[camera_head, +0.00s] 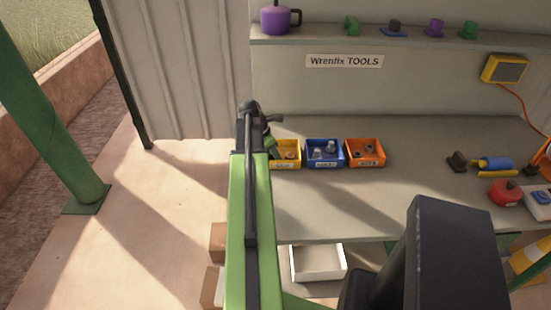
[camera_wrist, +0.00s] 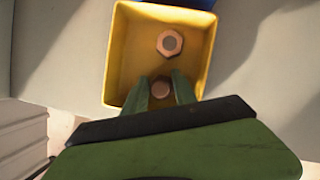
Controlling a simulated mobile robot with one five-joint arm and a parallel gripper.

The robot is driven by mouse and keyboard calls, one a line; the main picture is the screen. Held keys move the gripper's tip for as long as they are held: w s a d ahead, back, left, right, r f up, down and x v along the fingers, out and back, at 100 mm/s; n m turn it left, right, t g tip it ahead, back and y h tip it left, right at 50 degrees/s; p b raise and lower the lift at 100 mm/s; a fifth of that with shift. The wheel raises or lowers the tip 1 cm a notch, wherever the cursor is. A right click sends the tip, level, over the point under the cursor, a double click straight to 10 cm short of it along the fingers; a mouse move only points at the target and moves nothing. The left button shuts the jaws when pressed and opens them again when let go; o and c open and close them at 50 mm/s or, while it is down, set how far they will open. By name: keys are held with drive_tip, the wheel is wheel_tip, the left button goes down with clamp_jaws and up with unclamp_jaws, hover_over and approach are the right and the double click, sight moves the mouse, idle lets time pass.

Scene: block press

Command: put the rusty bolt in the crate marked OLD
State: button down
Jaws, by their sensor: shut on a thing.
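My gripper (camera_wrist: 161,84) is over the near part of the yellow crate (camera_wrist: 122,55), its two green fingers closed around a brown hex-headed bolt (camera_wrist: 160,90). I cannot tell whether this bolt touches the crate floor. Another copper-coloured hex piece (camera_wrist: 170,43) with a grey centre lies in the same crate, beyond the fingers. In the head view my arm partly hides the yellow crate (camera_head: 291,164). The blue crate (camera_head: 324,162) and the orange crate (camera_head: 366,161) stand to its right, each with small hardware inside. The crate labels are too small to read.
The grey bench (camera_head: 420,150) has free room right of the crates. Further right lie a dark block (camera_head: 457,160), a blue and yellow tool (camera_head: 495,164) and a red round item (camera_head: 504,193). A shelf (camera_head: 390,38) with cups runs behind; a white bin (camera_head: 318,277) is below.

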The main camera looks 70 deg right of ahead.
drive_tip(key=shift+r, duration=0.1)
drive_tip(key=shift+f, duration=0.2)
drive_tip(key=c, duration=1)
unclamp_jaws()
drive_tip(key=shift+r, duration=0.1)
drive_tip(key=shift+a+r+p, duration=0.1)
drive_tip(key=shift+r+p, duration=0.4)
drive_tip(key=p+v, duration=1)
drive_tip(key=v, duration=0.1)
drive_tip(key=shift+r, duration=0.15)
